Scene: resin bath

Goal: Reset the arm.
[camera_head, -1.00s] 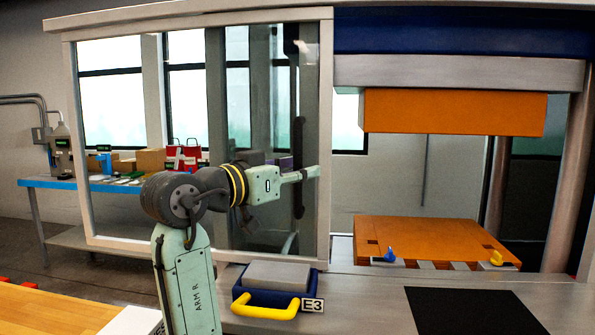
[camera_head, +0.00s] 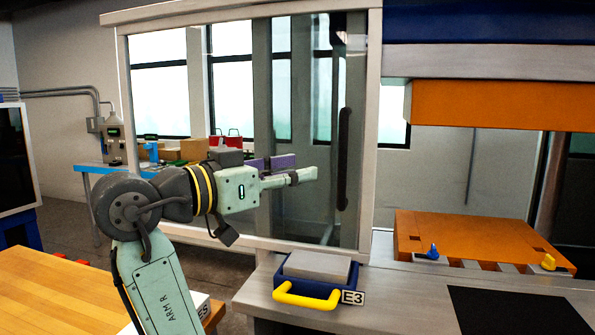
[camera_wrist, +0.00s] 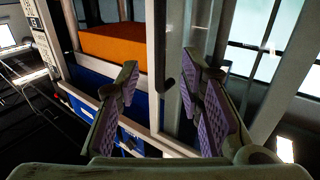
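My arm reaches in from the lower left in the head view, bent at the elbow. My gripper (camera_head: 300,172) is level, pointing right, in front of the sliding glass door (camera_head: 372,130). Its tip appears just left of the dark vertical door handle (camera_head: 343,155), with a gap between them in the picture. In the wrist view my gripper (camera_wrist: 162,100) has its two purple-padded fingers wide apart. Nothing is held between them. Part of the door's frame and the press shows beyond them.
The press has an orange upper block (camera_head: 480,105) and an orange lower plate (camera_head: 480,237) with blue and yellow clips. A wooden table (camera_head: 50,290) stands at lower left; a cluttered bench is behind.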

